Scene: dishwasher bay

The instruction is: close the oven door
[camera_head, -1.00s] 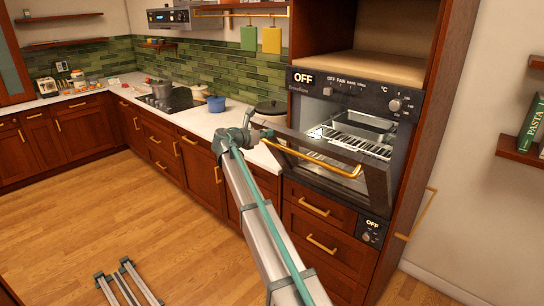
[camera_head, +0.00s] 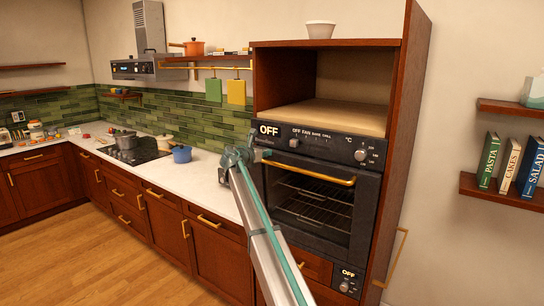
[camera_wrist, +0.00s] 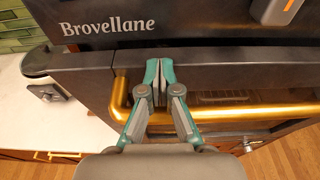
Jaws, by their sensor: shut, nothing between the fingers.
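The oven (camera_head: 340,145) is built into a tall wooden cabinet. Its dark door (camera_head: 313,203) stands upright against the oven front, with racks showing through its glass. I cannot tell whether it is fully flush. The gold handle (camera_head: 312,173) runs across the door's top. My gripper (camera_head: 264,154) is at the door's upper left corner. In the wrist view my gripper (camera_wrist: 158,68) is shut and empty, its fingertips over the top of the door (camera_wrist: 85,75), just above the handle (camera_wrist: 250,114). I cannot tell whether the tips touch the door.
The white counter (camera_head: 205,175) lies left of the oven, with a blue pot (camera_head: 181,154) and a grey pot (camera_head: 125,140) on it. An open niche (camera_head: 325,95) is above the oven. Shelves with books (camera_head: 505,165) are on the right wall. The wooden floor at lower left is clear.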

